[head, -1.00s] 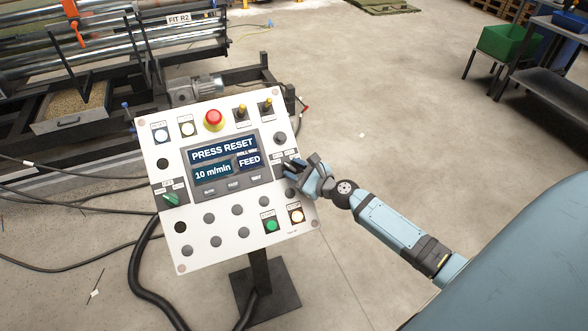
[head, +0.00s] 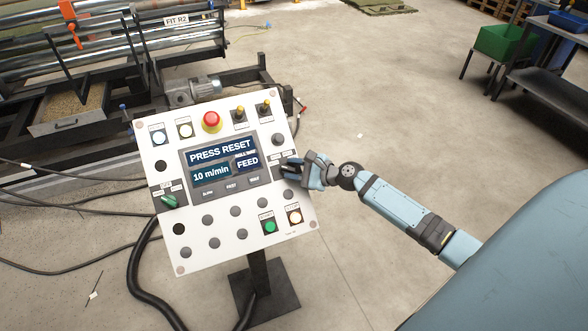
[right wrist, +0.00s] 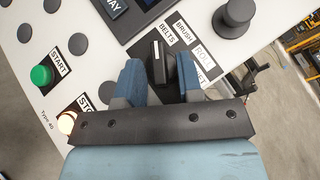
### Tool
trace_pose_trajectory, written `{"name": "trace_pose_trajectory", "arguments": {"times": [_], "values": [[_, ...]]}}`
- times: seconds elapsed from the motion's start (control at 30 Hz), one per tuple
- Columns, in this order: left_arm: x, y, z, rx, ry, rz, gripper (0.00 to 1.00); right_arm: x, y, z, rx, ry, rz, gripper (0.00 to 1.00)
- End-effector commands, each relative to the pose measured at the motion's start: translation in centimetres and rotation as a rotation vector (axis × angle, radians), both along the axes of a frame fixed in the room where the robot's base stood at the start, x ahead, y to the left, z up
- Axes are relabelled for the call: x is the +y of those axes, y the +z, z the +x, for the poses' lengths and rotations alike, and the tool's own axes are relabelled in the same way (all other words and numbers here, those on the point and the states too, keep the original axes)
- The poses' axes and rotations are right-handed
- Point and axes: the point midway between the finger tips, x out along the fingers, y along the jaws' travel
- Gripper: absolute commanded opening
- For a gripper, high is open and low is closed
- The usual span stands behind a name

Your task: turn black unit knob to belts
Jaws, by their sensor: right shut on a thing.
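The black unit knob (right wrist: 156,66) sits on the white control panel, with a white pointer line on its face. In the right wrist view its line points up towards the BELTS label (right wrist: 167,35), beside the BRUSH label (right wrist: 184,33). My right gripper (right wrist: 158,78) has its two blue fingers on either side of the knob and is shut on it. In the head view my right gripper (head: 293,168) is at the panel's right edge and hides most of the knob. My left gripper is not in view.
The control panel (head: 215,258) stands on a black post. It carries a red emergency button (head: 211,121), a green selector (head: 169,202), a green START button (head: 270,227) and a lit STOP button (head: 295,217). The display (head: 221,150) reads PRESS RESET, 10 m/min and FEED. Open floor lies to the right.

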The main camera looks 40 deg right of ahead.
Motion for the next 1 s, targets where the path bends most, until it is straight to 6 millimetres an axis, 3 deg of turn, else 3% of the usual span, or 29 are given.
{"name": "trace_pose_trajectory", "arguments": {"times": [0.17, 0.2, 0.47, 0.63, 1.0], "values": [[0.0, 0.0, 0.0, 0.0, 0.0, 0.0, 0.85, 0.1, 0.0, 0.0, -0.001, 0.001, 0.001, 0.1], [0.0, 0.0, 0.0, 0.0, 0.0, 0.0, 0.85, 0.1, 0.0, 0.0, -0.001, 0.001, 0.001, 0.4], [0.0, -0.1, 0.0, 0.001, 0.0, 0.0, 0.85, 0.0, 0.0, 0.0, -0.001, 0.0, 0.001, 0.4], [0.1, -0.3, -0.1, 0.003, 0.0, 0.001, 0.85, -0.7, 0.2, -1.0, 0.0, -0.001, 0.0, 0.4], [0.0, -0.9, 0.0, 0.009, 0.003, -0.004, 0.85, -4.6, 1.9, -7.8, 0.002, -0.001, 0.0, 0.4]]}}
